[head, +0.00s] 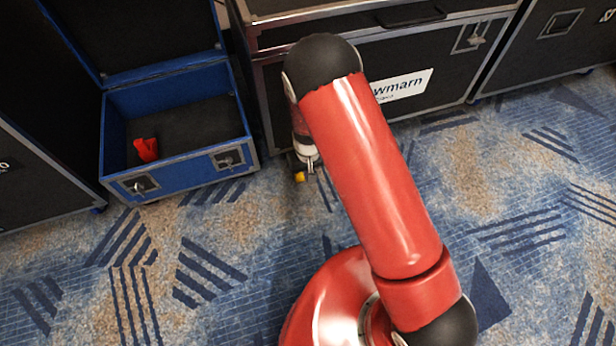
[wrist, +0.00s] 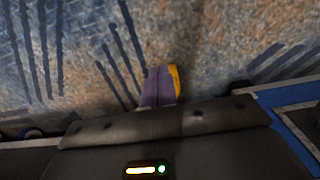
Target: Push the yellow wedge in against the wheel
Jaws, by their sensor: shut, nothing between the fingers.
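The yellow wedge (head: 299,177) is a small bright block on the carpet in the head view, just in front of the black case's lower left corner. My gripper (head: 309,168) is low beside it, on its right. In the wrist view my shut, empty fingers (wrist: 158,87) hide much of the wedge (wrist: 175,80); only a yellow strip shows along their right edge. I cannot tell whether they touch it. The wheel is not clearly seen; the head view is dark under the case corner, and my arm covers part of that place.
The black flight case (head: 430,50) stands behind my gripper. An open blue case (head: 180,160) with a red object (head: 146,149) inside stands to the left; its edge (wrist: 285,92) shows at right in the wrist view. The patterned carpet in front is clear.

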